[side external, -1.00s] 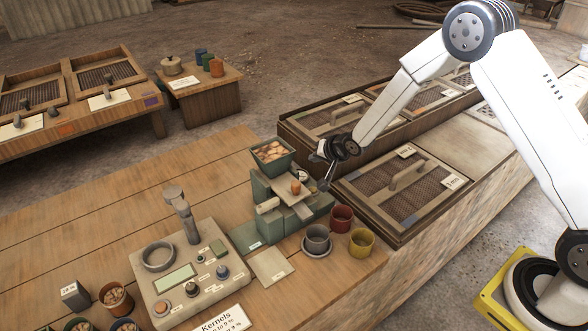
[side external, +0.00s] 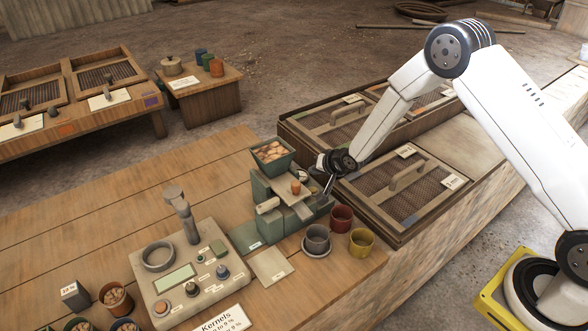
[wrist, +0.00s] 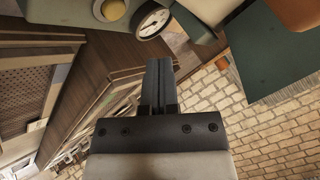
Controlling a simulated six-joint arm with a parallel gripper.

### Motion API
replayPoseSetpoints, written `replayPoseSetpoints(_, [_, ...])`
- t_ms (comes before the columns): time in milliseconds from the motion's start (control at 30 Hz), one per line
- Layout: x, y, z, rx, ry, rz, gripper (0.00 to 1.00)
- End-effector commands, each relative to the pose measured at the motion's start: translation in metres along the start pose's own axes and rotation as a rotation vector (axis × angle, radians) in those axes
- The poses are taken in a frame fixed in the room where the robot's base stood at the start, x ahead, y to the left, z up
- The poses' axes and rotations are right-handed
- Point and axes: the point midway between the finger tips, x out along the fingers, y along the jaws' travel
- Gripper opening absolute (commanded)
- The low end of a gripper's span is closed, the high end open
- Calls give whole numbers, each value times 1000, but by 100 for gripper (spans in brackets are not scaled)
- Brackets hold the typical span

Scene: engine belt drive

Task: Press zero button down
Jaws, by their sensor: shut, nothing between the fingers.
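My gripper (side external: 328,187) is shut and empty, at the right side of the green machine (side external: 262,231) on the bench. In the wrist view its closed fingers (wrist: 158,68) point toward a round white dial gauge (wrist: 154,22). A round tan knob or button (wrist: 113,10) sits on a grey body left of the gauge. Whether the fingers touch anything is unclear. A grey control panel (side external: 207,290) stands at the front left, with a display, knobs and an orange button (side external: 161,308). Its small labels are unreadable, so I cannot tell which control is the zero button.
A bin of kernels (side external: 272,153) tops the green machine. A grey cup (side external: 317,238), a red cup (side external: 341,218) and a yellow cup (side external: 362,242) stand in front of it. Framed mesh trays (side external: 395,190) lie to the right. The left bench top is mostly clear.

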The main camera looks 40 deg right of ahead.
Motion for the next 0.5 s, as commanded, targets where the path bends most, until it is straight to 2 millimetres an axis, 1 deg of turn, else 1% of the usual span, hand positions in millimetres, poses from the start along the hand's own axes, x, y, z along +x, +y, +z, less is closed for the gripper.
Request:
replayPoseSetpoints(200, [16,12,12,-1,-1,1,0])
replayPoseSetpoints(500, [29,21,21,0,1,-1,0])
